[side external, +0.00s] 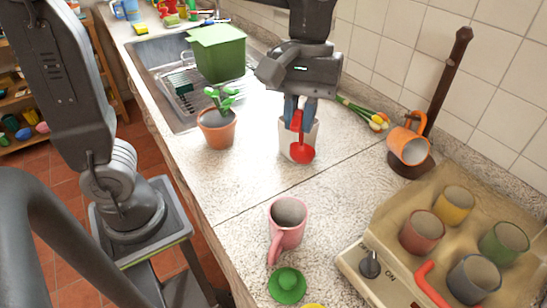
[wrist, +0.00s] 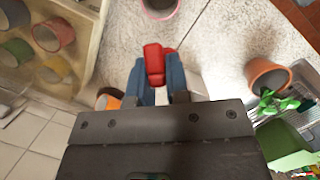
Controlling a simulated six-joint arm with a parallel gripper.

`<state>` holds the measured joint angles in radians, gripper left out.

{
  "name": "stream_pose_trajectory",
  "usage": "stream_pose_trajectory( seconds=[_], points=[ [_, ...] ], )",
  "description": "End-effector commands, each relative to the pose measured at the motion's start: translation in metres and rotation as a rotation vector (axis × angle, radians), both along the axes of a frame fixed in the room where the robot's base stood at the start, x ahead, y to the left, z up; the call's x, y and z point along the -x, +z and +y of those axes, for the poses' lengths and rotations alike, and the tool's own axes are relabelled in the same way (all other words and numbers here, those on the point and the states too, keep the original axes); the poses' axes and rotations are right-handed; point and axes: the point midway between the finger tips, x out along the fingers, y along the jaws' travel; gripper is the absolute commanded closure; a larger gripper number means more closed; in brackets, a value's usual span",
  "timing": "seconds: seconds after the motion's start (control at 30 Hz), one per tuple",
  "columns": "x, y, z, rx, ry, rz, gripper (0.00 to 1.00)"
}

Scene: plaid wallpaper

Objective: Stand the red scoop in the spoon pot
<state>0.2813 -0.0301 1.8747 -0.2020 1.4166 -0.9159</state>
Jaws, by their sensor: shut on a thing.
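The red scoop (side external: 302,152) is held between the blue fingers of my gripper (side external: 300,112) in the side view. Its handle runs up between the fingers and its rounded head hangs low, in front of the pot's near face. The white spoon pot (side external: 288,146) stands upright on the counter, partly hidden behind the scoop and fingers. In the wrist view the scoop (wrist: 153,62) shows red between my fingertips (wrist: 155,78), and a white piece of the pot (wrist: 197,82) shows beside the right finger. I cannot tell whether the scoop touches the pot.
A potted plant (side external: 217,127) stands left of the pot, near the sink with a green bin (side external: 217,54). A pink mug (side external: 287,222) and green lid-like object (side external: 287,285) are in front. At right are a mug stand with an orange mug (side external: 408,146) and a stove (side external: 390,225) bearing several cups.

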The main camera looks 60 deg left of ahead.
Motion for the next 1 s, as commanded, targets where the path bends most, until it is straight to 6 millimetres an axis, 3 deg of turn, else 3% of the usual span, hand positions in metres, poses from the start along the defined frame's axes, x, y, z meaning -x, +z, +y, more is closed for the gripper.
stream_pose_trajectory(
  seconds=[0.03,0.2,0.33,0.5,0.7,1.0],
  points=[
    [-0.019,0.006,0.014,0.027,0.108,0.033,1.00],
    [-0.068,0.029,0.062,0.148,0.430,0.131,1.00],
    [-0.097,0.045,0.105,0.249,0.633,0.178,1.00],
    [-0.117,0.060,0.148,0.346,0.800,0.204,1.00],
    [-0.124,0.066,0.169,0.391,0.871,0.212,1.00],
    [-0.124,0.051,0.170,0.393,0.874,0.213,1.00]
  ],
)
